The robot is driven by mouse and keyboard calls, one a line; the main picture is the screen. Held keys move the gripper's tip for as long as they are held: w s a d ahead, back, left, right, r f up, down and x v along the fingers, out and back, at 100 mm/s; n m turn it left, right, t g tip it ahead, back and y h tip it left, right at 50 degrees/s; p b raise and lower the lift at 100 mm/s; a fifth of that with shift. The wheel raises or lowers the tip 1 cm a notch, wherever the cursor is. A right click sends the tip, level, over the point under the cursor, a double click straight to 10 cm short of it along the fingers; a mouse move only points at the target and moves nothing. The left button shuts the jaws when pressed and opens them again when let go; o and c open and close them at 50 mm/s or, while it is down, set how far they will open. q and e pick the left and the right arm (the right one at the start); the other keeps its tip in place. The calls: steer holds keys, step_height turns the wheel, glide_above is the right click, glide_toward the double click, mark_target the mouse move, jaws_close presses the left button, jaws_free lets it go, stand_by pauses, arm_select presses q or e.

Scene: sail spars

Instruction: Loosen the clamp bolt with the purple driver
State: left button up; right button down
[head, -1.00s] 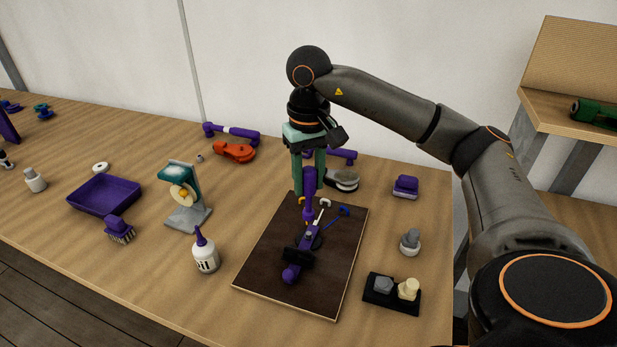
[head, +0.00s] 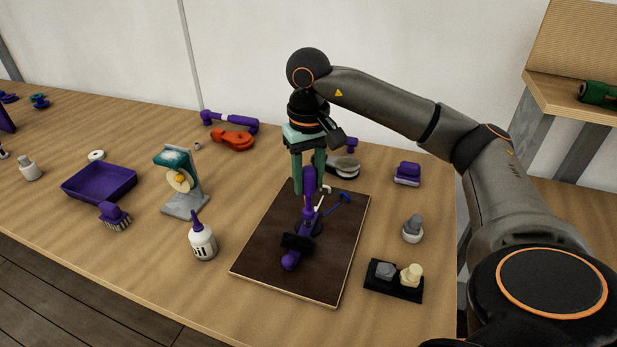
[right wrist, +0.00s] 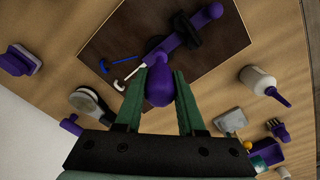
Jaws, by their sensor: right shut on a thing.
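My right gripper (head: 308,188) points straight down and is shut on the handle of the purple driver (head: 309,181). The driver stands upright, its lower end at the far end of a purple spar piece (head: 289,261) with a black clamp block (head: 297,242). This assembly sits on a dark board (head: 262,262). In the right wrist view the driver's handle (right wrist: 159,88) is between the fingers and hides its tip. The clamp bolt is too small or hidden to make out, so I cannot tell whether the tip is seated. My left gripper is not in view.
A blue hex key (head: 338,206) and a white one (head: 326,190) lie on the board beside the driver. A white bottle (head: 203,244) stands to its left, a black holder (head: 395,288) to its right. A purple tray (head: 98,184) is farther left.

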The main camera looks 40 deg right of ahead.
steer(key=shift+f, duration=0.25)
steer(key=shift+f+b, duration=0.7)
steer(key=shift+f, duration=0.1)
stand_by(0.4)
steer(key=shift+r+p, duration=0.6)
steer(key=shift+r, duration=0.25)
